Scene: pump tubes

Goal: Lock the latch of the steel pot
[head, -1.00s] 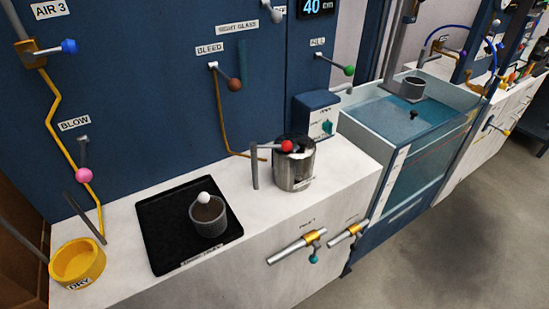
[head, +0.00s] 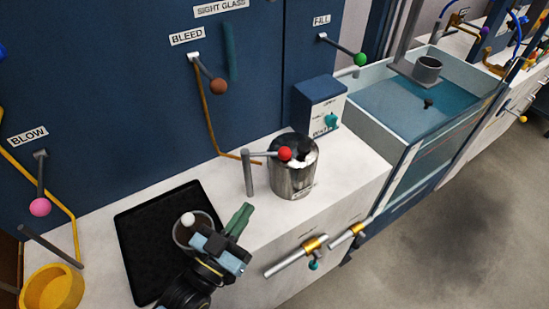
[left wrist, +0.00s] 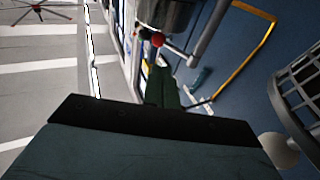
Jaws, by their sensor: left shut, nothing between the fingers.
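A grey lever runs from the post to a red ball (head: 285,154) at the pot's rim; this appears to be the latch. My left gripper (head: 240,219) is shut and empty, in front and left of the pot, apart from it. In the left wrist view, the green fingers (left wrist: 162,88) lie together, with the red ball (left wrist: 157,40) and the pot (left wrist: 167,12) beyond. My right gripper is not in view.
A black tray (head: 138,250) holds a grey cup with a white ball (head: 188,219), partly behind my left gripper. A yellow bowl (head: 52,288) is at left. Pipes with a gold collar (head: 312,243) project from the counter front. A water tank (head: 390,115) stands right.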

